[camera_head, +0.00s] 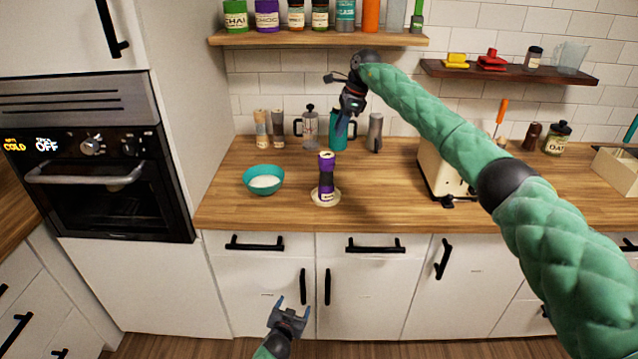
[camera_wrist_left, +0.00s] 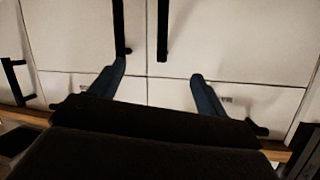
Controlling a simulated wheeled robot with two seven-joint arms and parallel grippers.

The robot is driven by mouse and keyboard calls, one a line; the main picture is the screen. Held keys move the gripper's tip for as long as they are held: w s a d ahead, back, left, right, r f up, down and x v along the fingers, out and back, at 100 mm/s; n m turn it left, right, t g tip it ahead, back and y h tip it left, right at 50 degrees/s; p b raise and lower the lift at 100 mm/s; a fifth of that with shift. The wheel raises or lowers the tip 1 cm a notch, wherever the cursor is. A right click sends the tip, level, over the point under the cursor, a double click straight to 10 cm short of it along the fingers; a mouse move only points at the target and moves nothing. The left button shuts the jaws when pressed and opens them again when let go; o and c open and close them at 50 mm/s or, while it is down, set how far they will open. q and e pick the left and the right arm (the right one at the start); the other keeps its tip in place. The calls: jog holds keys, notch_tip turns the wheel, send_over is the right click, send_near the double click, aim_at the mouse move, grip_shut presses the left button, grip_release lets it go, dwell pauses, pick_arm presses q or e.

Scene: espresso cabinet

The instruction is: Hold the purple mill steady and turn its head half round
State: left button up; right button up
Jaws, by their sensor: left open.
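The purple mill (camera_head: 326,188) stands upright on a small pale round coaster (camera_head: 326,203) near the front of the wooden counter. It has a dark middle and a purple head with a light top. My right gripper (camera_head: 343,125) hangs in the air above and a little right of the mill in the picture, apart from it, fingers pointing down. Whether its fingers are open or shut is unclear. My left gripper (camera_head: 290,303) is open and empty, below counter level in front of the white cabinet doors. Its spread fingers also show in the left wrist view (camera_wrist_left: 155,85).
A teal bowl (camera_head: 264,181) with white contents stands left of the mill. Behind are two shakers (camera_head: 270,130), a French press (camera_head: 310,128), a teal jug (camera_head: 338,135) and a grey cylinder (camera_head: 375,133). A cream appliance (camera_head: 440,170) stands to the right. Counter right of the mill is clear.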

aim_at(323, 177)
pick_arm(q)
jog(key=w+d+r+m+t+h, duration=0.1)
jog(key=w+d+r+h, duration=0.15)
jog(key=r, duration=0.65)
jog(key=w+d+r+m+t+h, duration=0.1)
jog(key=w+d+r+t, duration=0.2)
jog(key=r, duration=0.5)
jog(key=w+d+r+m+h, duration=0.1)
jog(key=w+d+r+h, duration=0.2)
jog(key=r, duration=0.6)
jog(key=w+r+n, duration=0.1)
jog(key=w+r, duration=0.1)
jog(key=w, duration=0.2)
jog(key=w+r+y, duration=0.1)
jog(key=w+r, duration=0.2)
jog(key=w, duration=0.1)
jog(key=w+r+n+g, duration=0.1)
jog(key=w+r, duration=0.2)
jog(key=w, duration=0.2)
jog(key=shift+a+r+n+y, duration=0.2)
jog(key=shift+a+n+y, duration=0.05)
jog(key=shift+n+y, duration=0.1)
jog(key=shift+w+r, duration=0.25)
jog(key=shift+w, duration=0.2)
jog(key=shift+x, duration=3.85)
jog(key=shift+f, duration=0.15)
